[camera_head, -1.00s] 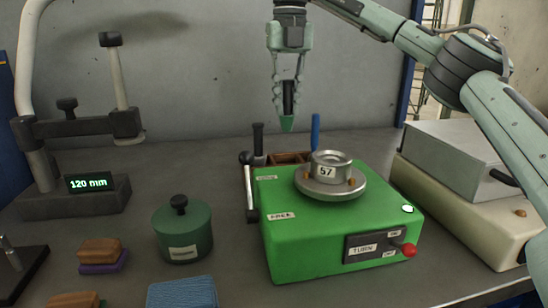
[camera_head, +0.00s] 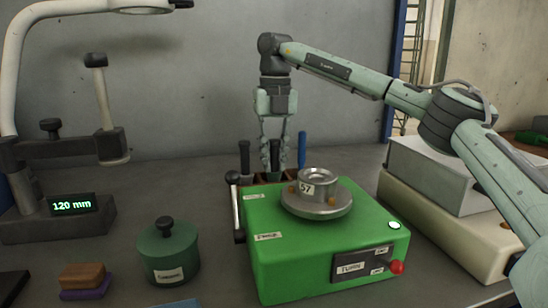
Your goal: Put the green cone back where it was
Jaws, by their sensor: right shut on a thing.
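My right gripper (camera_head: 275,150) points down behind the green machine and is shut on the dark handle of the green cone. The green cone (camera_head: 274,173) shows as a small green patch below the fingers, upright, at a brown rack (camera_head: 259,181). It sits between a black-handled tool (camera_head: 244,157) and a blue-handled tool (camera_head: 302,150). The machine hides the rack's lower part, and I cannot tell how deep the cone sits. My left gripper is not in view.
The green machine (camera_head: 280,265) carries a metal ring marked 57 (camera_head: 318,182) and has a lever (camera_head: 235,205) at its left side. A green lidded pot (camera_head: 168,252) and a gauge stand (camera_head: 62,222) are at left. Grey and cream boxes (camera_head: 435,175) are at right.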

